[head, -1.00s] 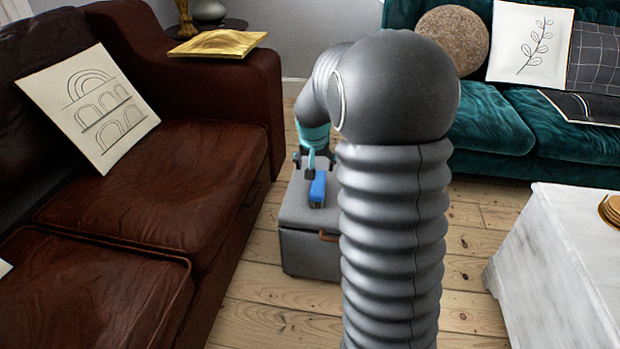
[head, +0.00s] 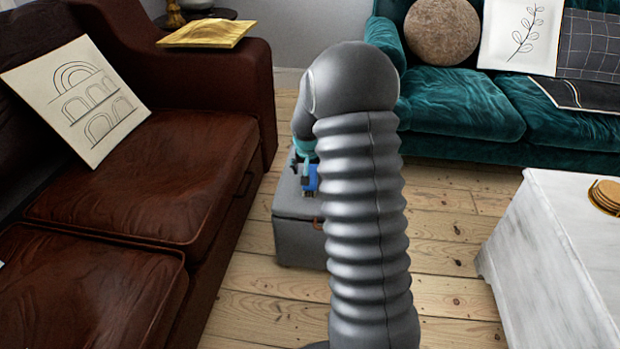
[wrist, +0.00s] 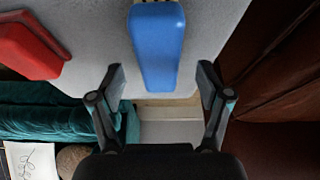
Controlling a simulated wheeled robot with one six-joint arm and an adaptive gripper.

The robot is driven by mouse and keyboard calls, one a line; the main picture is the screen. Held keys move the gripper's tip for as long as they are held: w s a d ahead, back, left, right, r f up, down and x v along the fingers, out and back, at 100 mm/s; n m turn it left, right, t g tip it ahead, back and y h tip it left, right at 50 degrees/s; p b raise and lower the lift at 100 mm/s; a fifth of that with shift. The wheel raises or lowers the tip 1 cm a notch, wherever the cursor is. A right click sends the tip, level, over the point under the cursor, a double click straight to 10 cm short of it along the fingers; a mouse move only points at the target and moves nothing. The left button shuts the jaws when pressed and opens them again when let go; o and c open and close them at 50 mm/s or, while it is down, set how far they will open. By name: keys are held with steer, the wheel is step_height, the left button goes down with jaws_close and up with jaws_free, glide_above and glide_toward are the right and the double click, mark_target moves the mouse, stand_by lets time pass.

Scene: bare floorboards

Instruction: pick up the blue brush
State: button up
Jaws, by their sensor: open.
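The blue brush (wrist: 157,45) lies on top of a grey box-like ottoman (head: 287,205), and a small part of the brush (head: 311,178) shows in the head view beside my arm. In the wrist view it points down toward the space between my fingers, with pale bristles at its top edge. My gripper (wrist: 160,82) is open, with one finger on each side of the brush's near end and nothing held. In the head view my gripper (head: 305,168) is mostly hidden behind my arm, close to the brush. I cannot tell its exact height above the ottoman.
A red object (wrist: 30,48) lies on the ottoman left of the brush in the wrist view. A brown leather sofa (head: 150,180) stands close on the left. A teal sofa (head: 450,105) is behind, and a white table (head: 560,240) stands right. Floorboards between are clear.

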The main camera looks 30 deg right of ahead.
mark_target(310, 172)
steer(key=shift+x, duration=2)
steer(key=shift+d, duration=0.1)
steer(key=c, duration=1.3)
steer(key=shift+r, duration=0.1)
steer(key=shift+r, duration=0.65)
steer(key=r, duration=0.2)
steer(key=d+r, duration=0.1)
steer(key=shift+s+r, duration=0.25)
steer(key=shift+s, duration=0.05)
steer(key=s+d+r+p, duration=0.1)
steer(key=s+d+r, duration=0.5)
steer(key=d, duration=0.2)
steer(key=shift+d, duration=0.35)
steer(key=shift+r, duration=0.1)
